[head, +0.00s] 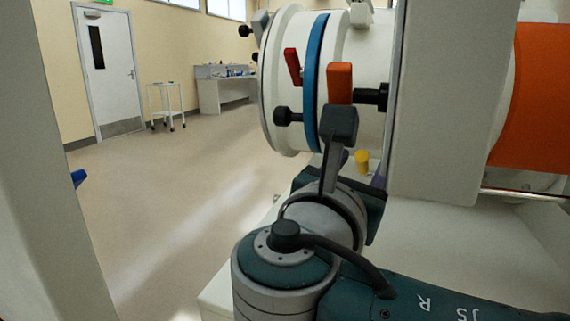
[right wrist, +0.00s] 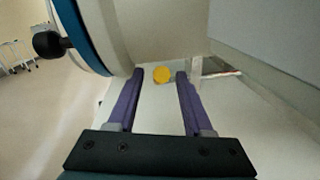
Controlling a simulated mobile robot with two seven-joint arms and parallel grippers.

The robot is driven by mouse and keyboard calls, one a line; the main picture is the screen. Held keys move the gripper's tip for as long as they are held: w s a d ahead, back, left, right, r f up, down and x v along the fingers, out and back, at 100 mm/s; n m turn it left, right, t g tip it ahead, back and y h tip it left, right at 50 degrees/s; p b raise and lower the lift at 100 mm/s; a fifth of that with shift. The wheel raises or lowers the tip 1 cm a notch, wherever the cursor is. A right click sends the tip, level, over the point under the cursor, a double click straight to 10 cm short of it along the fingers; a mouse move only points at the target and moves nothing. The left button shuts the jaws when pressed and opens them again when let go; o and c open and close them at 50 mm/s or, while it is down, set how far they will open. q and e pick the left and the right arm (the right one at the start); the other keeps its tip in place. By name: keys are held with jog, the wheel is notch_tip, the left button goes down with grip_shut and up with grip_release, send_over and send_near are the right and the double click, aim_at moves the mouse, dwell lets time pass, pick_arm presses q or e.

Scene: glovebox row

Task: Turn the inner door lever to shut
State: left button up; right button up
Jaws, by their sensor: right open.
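A white round transfer port with a blue ring (head: 316,82) juts from the glovebox wall. It carries an orange lever (head: 340,83), standing upright on the side nearer the wall, and a red lever (head: 293,66), tilted, on the outer side. I cannot tell for certain which is the inner door lever; neither shows in the right wrist view. My right gripper (right wrist: 159,74) is open and empty, below and beside the port. In the head view my wrist hides most of it. My left gripper is not in view.
A yellow object (head: 362,160), also in the right wrist view (right wrist: 161,75), is beyond my right fingers on the white surface (head: 430,235). Black knobs (head: 287,116) stick out from the port. A white panel (head: 435,100) stands right.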

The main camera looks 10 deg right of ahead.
jog(key=shift+w+d, duration=0.1)
grip_shut()
dwell(0.4)
dwell(1.0)
